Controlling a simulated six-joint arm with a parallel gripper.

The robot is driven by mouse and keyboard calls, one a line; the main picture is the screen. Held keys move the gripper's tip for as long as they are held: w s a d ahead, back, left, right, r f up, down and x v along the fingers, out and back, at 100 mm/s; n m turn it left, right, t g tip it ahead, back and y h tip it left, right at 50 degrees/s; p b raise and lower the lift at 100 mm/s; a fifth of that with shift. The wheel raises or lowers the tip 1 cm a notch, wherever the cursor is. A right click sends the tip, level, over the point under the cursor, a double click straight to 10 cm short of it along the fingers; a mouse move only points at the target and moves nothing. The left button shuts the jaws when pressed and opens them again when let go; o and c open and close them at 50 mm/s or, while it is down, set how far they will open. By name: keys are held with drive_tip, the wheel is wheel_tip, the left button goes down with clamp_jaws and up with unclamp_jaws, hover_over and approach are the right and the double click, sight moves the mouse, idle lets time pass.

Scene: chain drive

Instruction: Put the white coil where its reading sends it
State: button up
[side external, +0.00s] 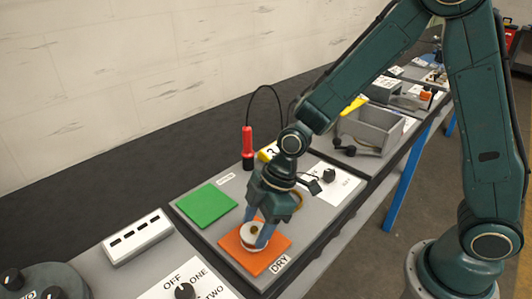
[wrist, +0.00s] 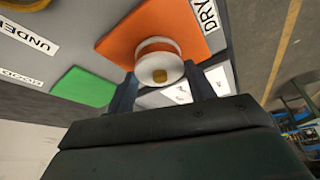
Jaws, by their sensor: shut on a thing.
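The white coil (side external: 251,236), a short spool with a brass-coloured centre, is between the fingers of my gripper (side external: 257,226), which is shut on it. It is over the orange pad (side external: 277,254) labelled DRY; I cannot tell whether it touches the pad. In the wrist view the coil (wrist: 160,67) sits between the two dark fingertips of my gripper (wrist: 162,84), with the orange pad (wrist: 117,43) behind it. The green pad (side external: 206,205) lies apart to the left, empty; it also shows in the wrist view (wrist: 83,87). A yellow meter (side external: 267,152) is partly hidden by my arm; its reading is illegible.
A red-handled probe (side external: 247,142) on a black cable stands behind the pads. A white slotted block (side external: 138,236) is at left. A grey bin (side external: 372,131) stands farther back.

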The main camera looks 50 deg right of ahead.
drive_tip(key=shift+f, duration=0.1)
drive_tip(key=o, duration=1.2)
drive_tip(key=v, duration=1.2)
drive_tip(key=shift+s+d, duration=0.1)
